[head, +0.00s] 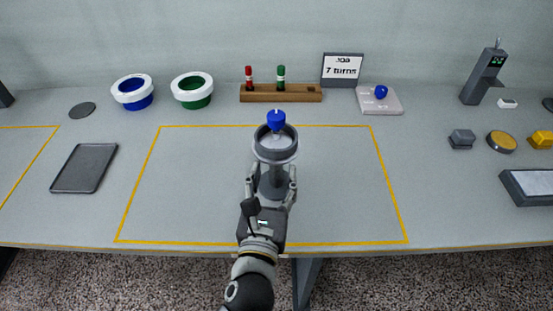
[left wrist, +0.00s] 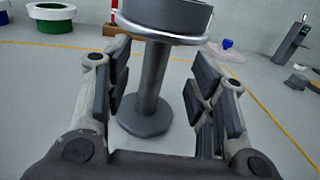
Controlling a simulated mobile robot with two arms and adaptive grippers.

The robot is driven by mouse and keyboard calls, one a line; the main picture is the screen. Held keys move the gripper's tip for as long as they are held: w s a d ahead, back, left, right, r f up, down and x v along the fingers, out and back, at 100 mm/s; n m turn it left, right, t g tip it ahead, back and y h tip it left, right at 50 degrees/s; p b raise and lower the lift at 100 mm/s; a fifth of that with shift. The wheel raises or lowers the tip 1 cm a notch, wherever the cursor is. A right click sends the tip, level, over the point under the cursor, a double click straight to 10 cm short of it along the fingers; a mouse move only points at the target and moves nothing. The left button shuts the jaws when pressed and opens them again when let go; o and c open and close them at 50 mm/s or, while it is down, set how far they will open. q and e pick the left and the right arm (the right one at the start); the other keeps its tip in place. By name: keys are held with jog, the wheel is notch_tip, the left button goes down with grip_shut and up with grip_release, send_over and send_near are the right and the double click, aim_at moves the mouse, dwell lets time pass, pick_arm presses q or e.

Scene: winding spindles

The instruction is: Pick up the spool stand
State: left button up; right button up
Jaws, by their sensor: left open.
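The spool stand (head: 275,145) is grey, with a round base, a slim column and a wide round top carrying a blue knob (head: 276,119). It stands upright inside the yellow outline on the table. In the left wrist view its column (left wrist: 150,85) rises from the base, and the top is cut off by the frame edge. My left gripper (head: 272,178) is open, with a finger on each side of the column and a visible gap on both sides in the wrist view. My right gripper is not in view.
Along the back are a blue-and-white ring (head: 133,92), a green-and-white ring (head: 193,90), a wooden rack (head: 281,93) with red and green spindles, a "7 turns" sign (head: 342,70) and a plate with a blue knob (head: 379,102). A dark tray (head: 84,168) lies left. The outlined area is otherwise clear.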

pick_arm(q)
jog(key=w, duration=0.4)
jog(key=w+p, duration=0.1)
jog(key=w, duration=0.1)
jog(key=shift+d+f, duration=0.1)
jog(key=shift+d, duration=0.2)
jog(key=shift+w+f, duration=0.1)
jog(key=shift+w, duration=0.1)
jog(key=shift+c, duration=1.1)
grip_shut()
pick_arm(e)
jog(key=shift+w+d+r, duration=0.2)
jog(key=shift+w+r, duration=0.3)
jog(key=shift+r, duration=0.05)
